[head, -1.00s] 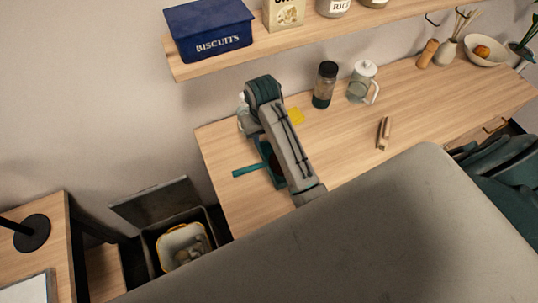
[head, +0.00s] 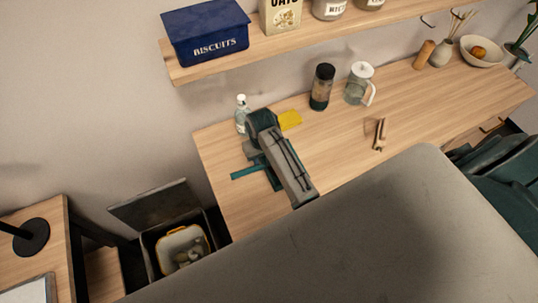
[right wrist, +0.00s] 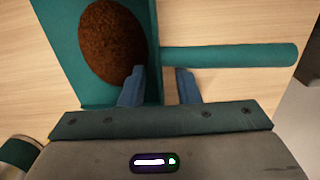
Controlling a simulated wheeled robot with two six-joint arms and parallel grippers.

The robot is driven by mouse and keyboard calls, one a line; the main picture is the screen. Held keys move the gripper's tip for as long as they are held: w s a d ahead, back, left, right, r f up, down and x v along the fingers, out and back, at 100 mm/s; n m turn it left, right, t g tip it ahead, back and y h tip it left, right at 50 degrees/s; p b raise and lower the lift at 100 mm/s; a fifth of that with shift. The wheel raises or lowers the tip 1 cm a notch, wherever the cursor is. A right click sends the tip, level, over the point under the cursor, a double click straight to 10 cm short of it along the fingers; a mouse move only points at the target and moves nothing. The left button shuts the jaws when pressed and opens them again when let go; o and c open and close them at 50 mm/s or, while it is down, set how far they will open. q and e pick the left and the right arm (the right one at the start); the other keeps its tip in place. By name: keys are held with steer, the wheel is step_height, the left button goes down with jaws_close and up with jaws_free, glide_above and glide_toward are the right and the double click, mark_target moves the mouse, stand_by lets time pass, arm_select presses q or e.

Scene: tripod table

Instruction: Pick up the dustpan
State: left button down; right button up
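The teal dustpan (head: 247,173) lies on the wooden counter, its handle pointing left in the head view and its pan mostly hidden under my right arm. In the right wrist view the dustpan (right wrist: 228,55) shows its handle running right and a brown heap (right wrist: 112,42) in its pan. My right gripper (right wrist: 160,72) is open, one finger over the pan side and the other past the pan's rear wall, just below the handle's base. I cannot tell whether either finger touches. In the head view the fingertips are hidden. My left gripper is not in view.
A clear bottle (head: 241,114) and a yellow sponge-like piece (head: 290,120) are close to my right arm. A dark-lidded jar (head: 321,88), a glass pitcher (head: 359,84) and a clip-like wooden item (head: 379,134) stand farther right. An open bin (head: 150,240) is below left; a shelf (head: 290,48) overhangs.

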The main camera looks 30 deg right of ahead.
jaws_close()
steer(key=shift+r, duration=0.15)
